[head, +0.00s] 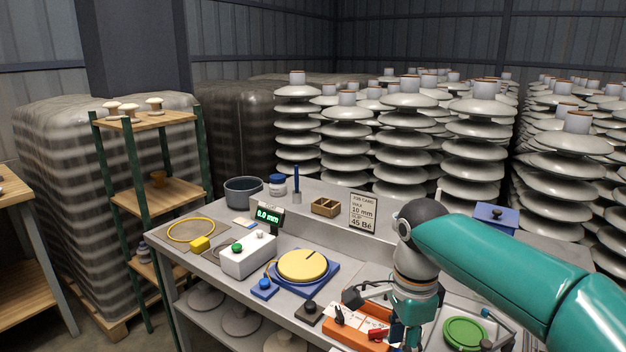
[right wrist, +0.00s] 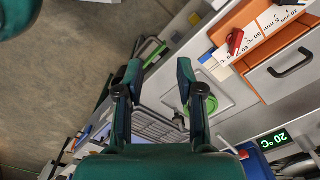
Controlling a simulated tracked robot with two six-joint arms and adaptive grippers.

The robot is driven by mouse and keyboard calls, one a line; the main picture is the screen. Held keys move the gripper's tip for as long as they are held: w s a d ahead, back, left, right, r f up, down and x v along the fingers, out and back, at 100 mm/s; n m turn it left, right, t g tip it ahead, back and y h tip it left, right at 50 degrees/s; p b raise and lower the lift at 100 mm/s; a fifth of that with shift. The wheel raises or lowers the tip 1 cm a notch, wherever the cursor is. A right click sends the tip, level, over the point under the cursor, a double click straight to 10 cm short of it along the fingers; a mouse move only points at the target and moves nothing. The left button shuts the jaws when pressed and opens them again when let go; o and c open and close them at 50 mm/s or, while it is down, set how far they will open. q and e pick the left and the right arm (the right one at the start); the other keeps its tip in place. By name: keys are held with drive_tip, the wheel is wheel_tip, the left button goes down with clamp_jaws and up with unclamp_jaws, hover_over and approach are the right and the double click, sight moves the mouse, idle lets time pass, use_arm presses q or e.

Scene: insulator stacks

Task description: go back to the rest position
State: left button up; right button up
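My right arm comes in from the right in the head view, bent at the elbow with its forearm hanging down over the front right of the bench. Its fingertips are not clear there. In the right wrist view my right gripper (right wrist: 158,70) is open, its two dark fingers well apart with nothing between them. Below the fingers lie a green ring (right wrist: 187,108) and a grey grid-like tray, with bare floor to the left. My left arm and left gripper are not in the head view.
The grey bench (head: 330,205) carries an orange box (head: 352,335) with a handle, a green round lid (head: 464,334), a yellow disc (head: 303,265), a white button box (head: 248,254) and a card (head: 362,212). Insulator stacks (head: 410,125) stand behind. A shelf rack (head: 155,199) stands left.

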drive_tip(key=s+d+f+g+p, duration=0.2)
drive_tip(key=f, duration=0.4)
drive_tip(key=s+d+f+g+p, duration=0.1)
drive_tip(key=s+d+f+g, duration=0.15)
drive_tip(key=f, duration=0.45)
drive_tip(key=s+a+f+n+y+p, duration=0.2)
drive_tip(key=s+a+f+n, duration=0.2)
drive_tip(key=s+f, duration=0.6)
drive_tip(key=s+a+f+n+y+p, duration=0.1)
drive_tip(key=s+a+f+n+y, duration=0.2)
drive_tip(key=s+f, duration=0.7)
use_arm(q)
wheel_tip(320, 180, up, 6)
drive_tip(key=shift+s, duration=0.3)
use_arm(e)
drive_tip(key=w+n+t, duration=0.1)
drive_tip(key=n, duration=0.1)
drive_tip(key=w+f+n+t, duration=0.1)
drive_tip(key=n+t, duration=0.1)
drive_tip(key=w+n+t+h, duration=0.1)
drive_tip(key=w+n+t, duration=0.1)
drive_tip(key=n, duration=0.1)
drive_tip(key=shift+w+d+f, duration=0.1)
drive_tip(key=shift+d+f, duration=0.05)
